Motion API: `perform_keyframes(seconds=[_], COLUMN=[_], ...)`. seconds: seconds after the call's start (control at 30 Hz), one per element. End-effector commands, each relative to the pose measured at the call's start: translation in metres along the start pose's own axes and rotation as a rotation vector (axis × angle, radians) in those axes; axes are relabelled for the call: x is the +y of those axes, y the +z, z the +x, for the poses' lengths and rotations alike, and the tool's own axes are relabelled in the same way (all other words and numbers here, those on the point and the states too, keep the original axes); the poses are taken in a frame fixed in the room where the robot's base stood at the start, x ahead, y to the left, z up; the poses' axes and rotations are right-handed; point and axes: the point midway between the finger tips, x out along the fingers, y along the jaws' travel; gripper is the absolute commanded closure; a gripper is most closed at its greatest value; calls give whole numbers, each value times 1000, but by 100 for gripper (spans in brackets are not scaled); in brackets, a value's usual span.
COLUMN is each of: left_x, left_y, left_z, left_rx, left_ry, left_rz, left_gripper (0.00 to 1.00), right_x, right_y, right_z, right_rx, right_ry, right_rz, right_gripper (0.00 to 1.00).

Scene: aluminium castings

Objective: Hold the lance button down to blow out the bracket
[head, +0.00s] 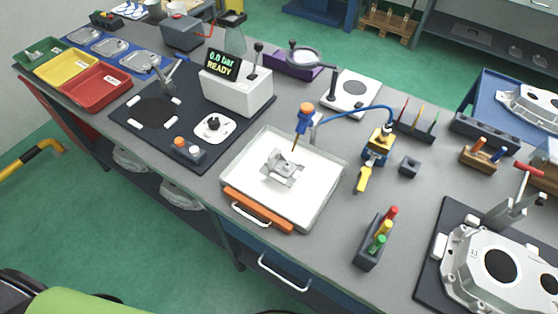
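The bracket (270,166), a small grey metal casting, lies in a white tray (322,200) with an orange front edge at the middle of the bench. The lance (302,124) is blue with an orange button (306,108) on top. It stands upright above the tray's back part, its thin nozzle pointing down close to the bracket. Whether the nozzle touches the bracket is too small to tell. A blue hose (352,109) runs from the lance to a yellow and blue valve unit (378,142). Neither of my grippers shows in the head view.
A grey tester (238,92) reading "0.0 bar READY" stands behind left of the tray. A marker holder (372,248) and large casting (490,265) are at right.

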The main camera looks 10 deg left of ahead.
Motion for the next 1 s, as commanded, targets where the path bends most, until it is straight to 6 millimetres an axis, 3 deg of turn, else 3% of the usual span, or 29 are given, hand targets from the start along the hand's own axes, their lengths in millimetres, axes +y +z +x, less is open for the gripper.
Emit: perform_keyframes(seconds=[0.1,0.13,0.23,1.0], left_x=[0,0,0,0], left_y=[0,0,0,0], left_z=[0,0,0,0], left_rx=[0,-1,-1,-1], left_ry=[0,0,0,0], left_rz=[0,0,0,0], left_gripper=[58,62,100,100], right_x=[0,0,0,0], right_y=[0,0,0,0], right_z=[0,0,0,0], right_rx=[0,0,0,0], right_ry=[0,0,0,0], right_rz=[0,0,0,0], right_gripper=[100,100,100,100])
